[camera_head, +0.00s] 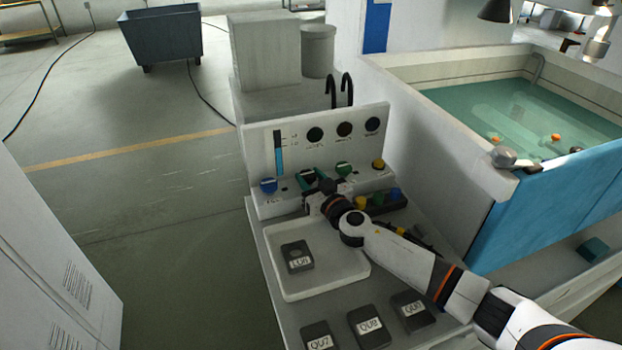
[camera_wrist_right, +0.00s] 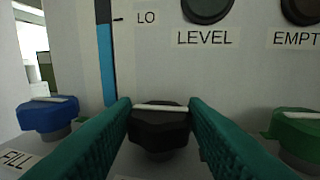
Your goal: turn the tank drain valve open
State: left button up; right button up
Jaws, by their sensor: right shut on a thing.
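A control panel (camera_head: 262,150) carries a row of knobs. A black knob (camera_wrist_right: 160,132) with a white pointer bar lying nearly crosswise sits between the green fingers of my right gripper (camera_wrist_right: 160,140). In the head view my right gripper (camera_head: 314,180) reaches this knob from the front and is shut on it. A blue knob (camera_wrist_right: 48,115) labelled FILL stands to its left and a green knob (camera_wrist_right: 296,128) to its right. The black knob's own label is hidden, so I cannot read whether it is the drain valve. My left gripper is not in view.
A yellow knob (camera_head: 378,164) is at the panel's right end. A white tray (camera_head: 275,263) with a dark labelled block (camera_head: 297,257) lies below my wrist. Several similar blocks line the front edge. A water-filled tank (camera_head: 480,100) stands right. Open floor lies left.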

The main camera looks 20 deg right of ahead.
jog(key=shift+d+f+n+y+b, duration=0.15)
jog(key=shift+f+n+y+b, duration=0.15)
jog(key=shift+n+y+b, duration=0.45)
jog(key=shift+w+r+n+g+y+b, duration=0.1)
jog(key=shift+n+g+y+b, duration=0.25)
jog(key=shift+y, duration=0.4)
jog(key=shift+d+r+n+g+y, duration=0.15)
jog(key=shift+n+g+y, duration=0.95)
jog(key=shift+y, duration=0.6)
jog(key=o, duration=1)
jog(key=shift+c, duration=0.2)
